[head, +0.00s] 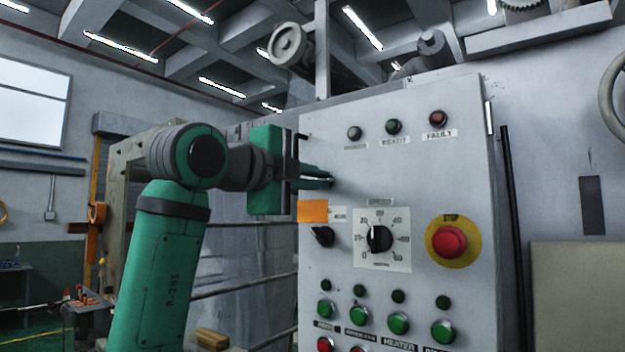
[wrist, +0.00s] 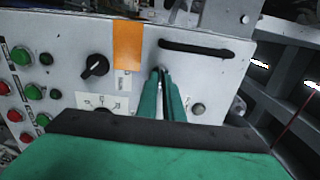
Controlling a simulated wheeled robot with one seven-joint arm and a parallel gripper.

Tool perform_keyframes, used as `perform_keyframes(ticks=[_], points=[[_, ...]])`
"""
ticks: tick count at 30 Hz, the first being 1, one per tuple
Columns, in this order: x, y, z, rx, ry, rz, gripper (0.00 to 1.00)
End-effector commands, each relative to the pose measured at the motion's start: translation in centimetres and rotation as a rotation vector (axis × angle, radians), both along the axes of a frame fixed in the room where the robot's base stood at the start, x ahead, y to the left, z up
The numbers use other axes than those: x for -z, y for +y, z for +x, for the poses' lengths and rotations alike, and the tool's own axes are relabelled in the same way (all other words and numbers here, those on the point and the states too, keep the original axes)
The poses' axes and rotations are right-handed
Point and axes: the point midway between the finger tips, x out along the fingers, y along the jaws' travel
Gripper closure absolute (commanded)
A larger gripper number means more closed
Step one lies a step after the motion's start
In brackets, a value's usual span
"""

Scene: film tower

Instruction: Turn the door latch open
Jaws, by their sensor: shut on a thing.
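The grey cabinet door (head: 400,90) fills the middle of the head view and also shows in the wrist view (wrist: 220,75). My gripper (head: 328,179) reaches it from the left, its green fingers level and at the upper left of the panel, just above an orange label (head: 313,211). In the wrist view the gripper (wrist: 162,73) has its fingers close together, shut on a small piece at the door face. I take this for the latch; the fingers hide nearly all of it, so its angle cannot be told. The door looks closed.
A black bar handle (wrist: 197,49) lies close beside the fingertips. Below the gripper are a black selector knob (head: 322,236), a dial (head: 380,239) and a red stop button (head: 449,242). Several indicator lamps sit to the upper right.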

Motion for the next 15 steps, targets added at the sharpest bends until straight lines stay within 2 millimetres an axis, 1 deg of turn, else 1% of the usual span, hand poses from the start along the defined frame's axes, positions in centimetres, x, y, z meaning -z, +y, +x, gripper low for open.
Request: perform_keyframes(ticks=[1, 12, 13, 14, 15], points=[[-0.09, 0.3, 0.11, -0.006, -0.005, 0.0, 1.0], [-0.09, 0.3, 0.11, -0.007, -0.006, 0.002, 1.0], [-0.09, 0.3, 0.11, -0.006, -0.005, 0.001, 0.86], [-0.08, 0.29, 0.1, -0.006, -0.005, 0.001, 0.79], [-0.08, 0.27, 0.09, -0.005, -0.005, 0.001, 0.74]])
